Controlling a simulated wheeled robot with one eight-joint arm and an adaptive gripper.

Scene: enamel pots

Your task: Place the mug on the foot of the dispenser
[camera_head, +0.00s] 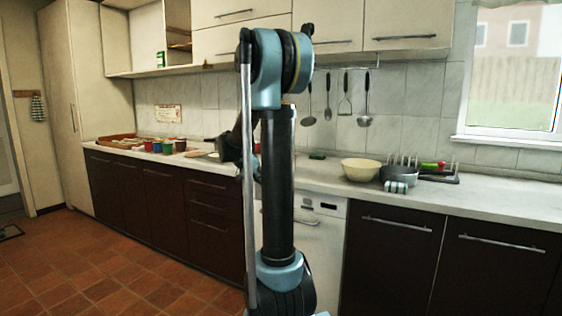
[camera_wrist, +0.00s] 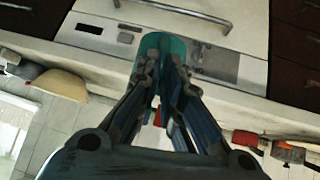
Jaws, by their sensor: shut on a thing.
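My gripper (camera_wrist: 166,76) is shut on a teal-green mug (camera_wrist: 162,43), which shows beyond the fingertips in the wrist view. The fingers cover the near part of the mug. The mug appears in front of the counter edge and the white appliance front, apart from both as far as I can tell. In the head view my arm hides the held mug and the fingertips. I cannot make out the dispenser or its foot for certain; an orange-red and grey object (camera_wrist: 288,153) at the lower right of the wrist view is only partly visible.
A cream bowl (camera_head: 360,169) and a grey pot (camera_head: 399,175) stand on the right counter, by a rack with a green-red item. Several coloured mugs (camera_head: 167,147) and a tray (camera_head: 116,140) stand on the left counter. A red item (camera_wrist: 246,140) shows beside my gripper in the wrist view.

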